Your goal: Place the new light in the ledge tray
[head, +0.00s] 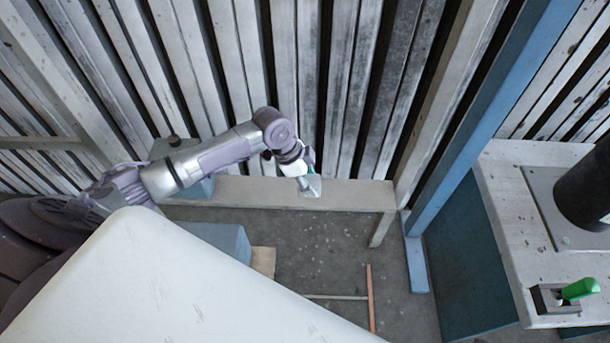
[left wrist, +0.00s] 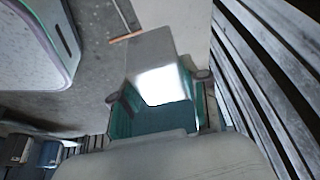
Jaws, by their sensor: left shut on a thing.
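My left gripper (head: 304,182) is over the pale beige ledge (head: 250,192) in front of the slatted wall. In the left wrist view, its teal-lined fingers (left wrist: 158,110) are shut on a grey, block-shaped thing with a bright white patch, which looks like the new light (left wrist: 150,52). A small pale grey piece of it shows at the fingertips in the head view (head: 314,187). I cannot tell whether it touches the ledge (left wrist: 190,22). No separate tray can be made out on the ledge. My right gripper is out of view.
A blue post (head: 470,130) rises right of the ledge's end. Beyond it stands a bench (head: 505,190) with a dark cylinder (head: 585,185) and a green-handled fixture (head: 578,290). A blue box (head: 222,240) and an orange strip (head: 370,298) are on the floor.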

